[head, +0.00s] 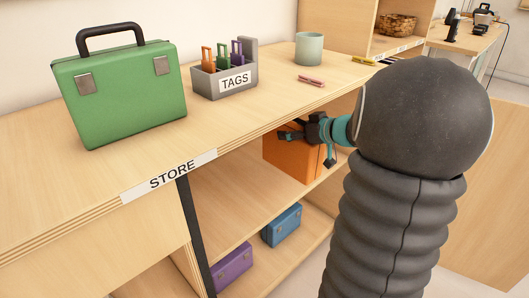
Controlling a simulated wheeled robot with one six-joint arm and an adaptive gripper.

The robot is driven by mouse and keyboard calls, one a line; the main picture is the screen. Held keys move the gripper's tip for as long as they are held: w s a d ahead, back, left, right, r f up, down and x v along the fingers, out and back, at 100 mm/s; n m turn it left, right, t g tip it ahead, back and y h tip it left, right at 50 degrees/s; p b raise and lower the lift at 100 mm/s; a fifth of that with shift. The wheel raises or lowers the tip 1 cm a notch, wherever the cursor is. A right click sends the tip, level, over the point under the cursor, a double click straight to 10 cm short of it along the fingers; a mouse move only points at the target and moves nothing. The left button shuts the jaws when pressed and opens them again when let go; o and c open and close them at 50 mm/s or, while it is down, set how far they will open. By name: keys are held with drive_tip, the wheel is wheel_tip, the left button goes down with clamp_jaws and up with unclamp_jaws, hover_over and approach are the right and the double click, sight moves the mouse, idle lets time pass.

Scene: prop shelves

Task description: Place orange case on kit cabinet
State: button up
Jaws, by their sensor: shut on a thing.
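The orange case (291,158) is on the upper shelf below the counter top, partly hidden by the counter edge and by my gripper. My gripper (297,134) reaches in from the right at the case's upper front and is shut on it, near the top; the handle itself is not clear to see. I cannot tell whether the case rests on the shelf board or is lifted slightly. No surface in view carries a kit cabinet label; the counter (240,135) is labelled STORE.
A green case (120,95), a grey TAGS box (228,85), a mint cup (309,48) and a pink clip (311,81) stand on the counter. Blue (282,225) and purple (231,268) cases sit on the lower shelf. A wicker basket (397,24) is behind. The counter's front edge overhangs the orange case.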

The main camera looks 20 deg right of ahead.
drive_tip(key=x, duration=0.3)
drive_tip(key=f+b+x, duration=0.1)
drive_tip(key=x, duration=0.3)
drive_tip(key=d+x, duration=0.1)
drive_tip(key=x, duration=0.2)
drive_tip(key=shift+f, duration=0.35)
drive_tip(key=shift+w+f+b, duration=0.1)
drive_tip(key=shift+f+b, duration=0.65)
drive_tip(key=shift+f, duration=1.4)
drive_tip(key=o, duration=1.8)
drive_tip(key=shift+c, duration=0.2)
drive_tip(key=p+v, duration=0.1)
drive_tip(key=v, duration=1.1)
drive_tip(key=shift+d, duration=0.1)
